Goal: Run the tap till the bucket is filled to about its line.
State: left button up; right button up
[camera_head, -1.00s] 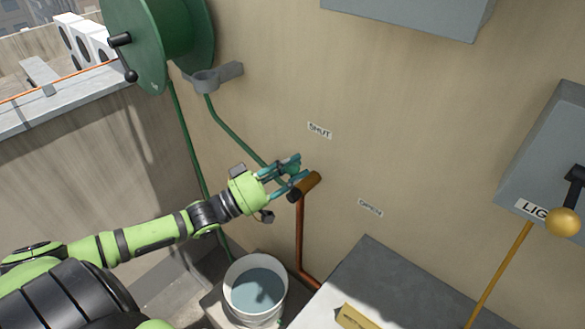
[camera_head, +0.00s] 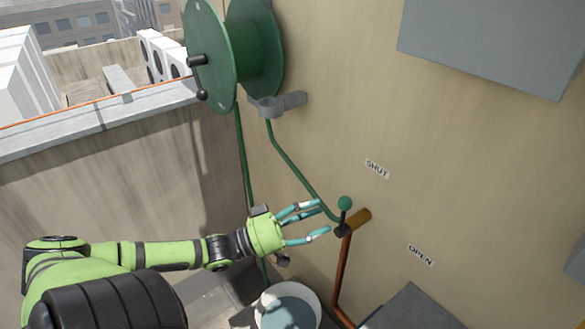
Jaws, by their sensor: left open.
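The tap is a brass spout (camera_head: 357,220) on the wall with a copper pipe (camera_head: 341,275) below it. Its lever ends in a green knob (camera_head: 345,203) and points up, on the side of the SHUT label (camera_head: 377,168); the OPEN label (camera_head: 421,255) is lower right. The white bucket (camera_head: 314,293) stands low, below and left of the tap, cut by the frame's bottom edge. Grey-blue water (camera_head: 287,313) shows in it; I cannot make out a line. No stream is visible. My left gripper (camera_head: 321,217) is open and empty, just left of the knob. My right gripper is out of view.
A green hose reel (camera_head: 235,55) hangs on the wall above, its hose running down behind my gripper. A grey bracket (camera_head: 272,107) juts out under it. A grey box (camera_head: 490,40) is at upper right. A parapet (camera_head: 110,130) closes the left side.

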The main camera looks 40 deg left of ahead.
pick_arm(q)
jog(key=shift+v, duration=2.5)
jog(key=s+a+f+n+g+y, duration=0.15)
jog(key=a+f+y, duration=0.3)
jog(key=f, duration=0.75)
jog(key=s+a+f+g+y, duration=0.2)
jog(key=a+f+y, duration=0.25)
jog(key=f, duration=0.75)
jog(key=s+d+f+g+y, duration=0.15)
jog(key=s+f, duration=0.25)
jog(key=f, duration=0.4)
jog(key=s+d+f+g+y, duration=0.1)
jog(key=s+f+g, duration=0.2)
jog(key=s+f, duration=0.35)
jog(key=s+d+f+m+g, duration=0.5)
jog(key=s+d+f+g, duration=0.4)
jog(key=s+d+f, duration=0.8)
jog(key=shift+d+h+b, duration=0.3)
jog(key=shift+d+h, duration=0.05)
jog(key=shift+d, duration=0.6)
